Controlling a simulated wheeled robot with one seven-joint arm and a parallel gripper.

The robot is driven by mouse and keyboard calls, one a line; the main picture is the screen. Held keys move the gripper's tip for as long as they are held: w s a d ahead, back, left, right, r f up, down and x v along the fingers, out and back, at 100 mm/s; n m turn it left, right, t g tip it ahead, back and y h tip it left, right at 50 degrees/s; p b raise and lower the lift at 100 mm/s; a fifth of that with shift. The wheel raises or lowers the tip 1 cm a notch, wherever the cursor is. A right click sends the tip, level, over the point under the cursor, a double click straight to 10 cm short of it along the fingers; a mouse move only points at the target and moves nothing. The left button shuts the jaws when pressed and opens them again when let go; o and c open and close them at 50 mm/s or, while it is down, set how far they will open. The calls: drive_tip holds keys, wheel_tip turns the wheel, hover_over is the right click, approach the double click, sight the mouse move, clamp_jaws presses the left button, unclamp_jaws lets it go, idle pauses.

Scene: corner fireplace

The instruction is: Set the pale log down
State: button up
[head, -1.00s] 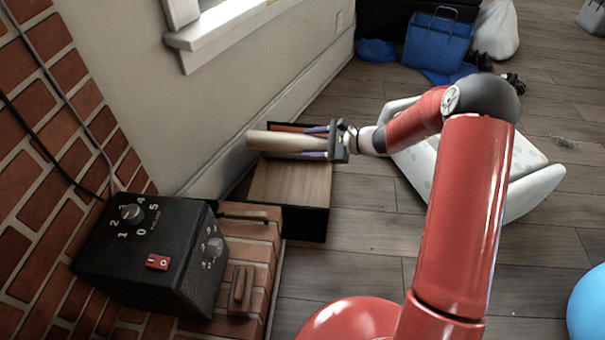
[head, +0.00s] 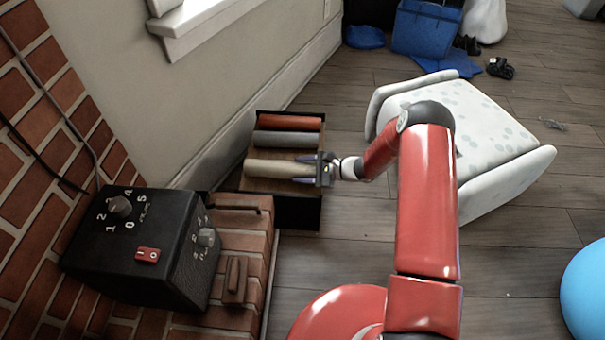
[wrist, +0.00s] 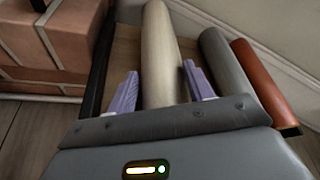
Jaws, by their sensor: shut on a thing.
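The pale log (head: 270,167) lies level across the near part of a dark, wood-floored box (head: 298,212). My gripper (head: 303,171) is shut on its right end. The wrist view shows the pale log (wrist: 159,50) between the two purple fingers of my gripper (wrist: 160,88). It is low over the box floor (wrist: 126,52); I cannot tell whether it touches. A grey log (head: 287,139) and a red log (head: 290,122) lie parallel behind it, with the grey one closest.
A brick ledge (head: 245,265) with a black control box (head: 135,240) stands close in front of the box. A wall and skirting (head: 225,140) run along its left. A white spotted chair (head: 470,130) is to the right, with open floor between.

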drive_tip(key=shift+f, duration=0.8)
drive_tip(key=shift+f, duration=0.1)
drive_tip(key=o, duration=1)
drive_tip(key=shift+f, duration=0.15)
drive_tip(key=shift+c, duration=0.2)
drive_tip(key=o, duration=0.5)
drive_tip(key=shift+c, duration=0.2)
